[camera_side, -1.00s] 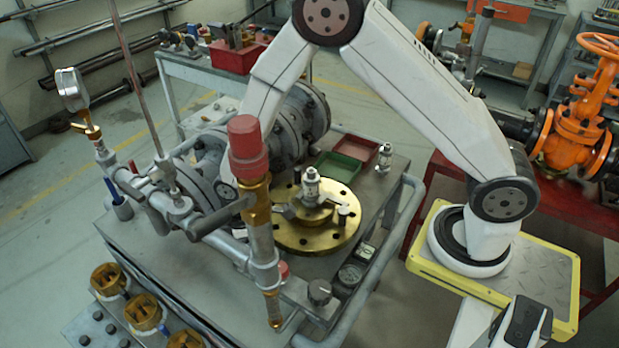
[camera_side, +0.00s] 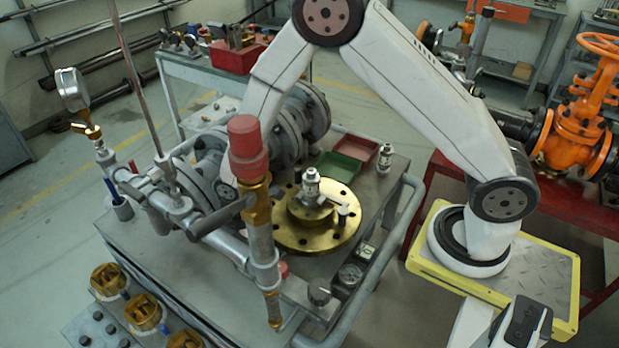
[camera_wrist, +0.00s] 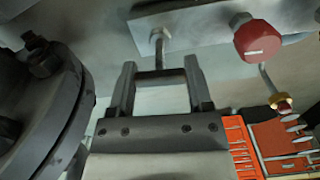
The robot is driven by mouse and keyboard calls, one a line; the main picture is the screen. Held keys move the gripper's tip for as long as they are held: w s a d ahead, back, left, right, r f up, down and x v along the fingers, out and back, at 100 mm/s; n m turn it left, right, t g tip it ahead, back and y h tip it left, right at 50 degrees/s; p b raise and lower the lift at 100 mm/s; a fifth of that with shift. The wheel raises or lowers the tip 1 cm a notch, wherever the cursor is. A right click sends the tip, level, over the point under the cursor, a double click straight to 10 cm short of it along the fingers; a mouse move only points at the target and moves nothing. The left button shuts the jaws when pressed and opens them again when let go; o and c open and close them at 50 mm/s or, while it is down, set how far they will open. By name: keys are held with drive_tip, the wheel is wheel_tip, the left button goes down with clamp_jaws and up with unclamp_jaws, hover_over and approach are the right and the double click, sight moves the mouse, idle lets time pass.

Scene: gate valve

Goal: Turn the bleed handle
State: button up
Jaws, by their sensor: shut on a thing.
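In the wrist view my gripper (camera_wrist: 160,66) has its two dark fingers set apart, with a dark crossbar, seemingly the bleed handle (camera_wrist: 160,74), spanning between them. A thin metal stem (camera_wrist: 163,50) runs from that bar up to a hex nut on a grey plate (camera_wrist: 200,22).
A red knob (camera_wrist: 257,38) sits on the plate, right of the fingers. A dark bolted flange (camera_wrist: 45,110) stands close on the left. In the side view a red-capped pipe (camera_side: 248,145) rises in front, and a brass flange (camera_side: 315,235) lies on the bench.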

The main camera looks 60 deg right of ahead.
drive_tip(key=o, duration=1.3)
drive_tip(key=shift+r, duration=0.2)
drive_tip(key=shift+r, duration=3.75)
drive_tip(key=s+d+r+m+t, duration=0.1)
drive_tip(key=s+d+r+m, duration=0.1)
drive_tip(key=s+d+m, duration=0.1)
drive_tip(key=s+d+r+m, duration=0.2)
drive_tip(key=s+d+m, duration=0.2)
drive_tip(key=m, duration=0.4)
drive_tip(key=s+d+r+m+t, duration=0.1)
drive_tip(key=s+d+r+m, duration=0.2)
drive_tip(key=s+d+m, duration=0.1)
drive_tip(key=shift+d+m+t, duration=0.3)
drive_tip(key=shift+d+m, duration=0.6)
drive_tip(key=shift+m, duration=0.1)
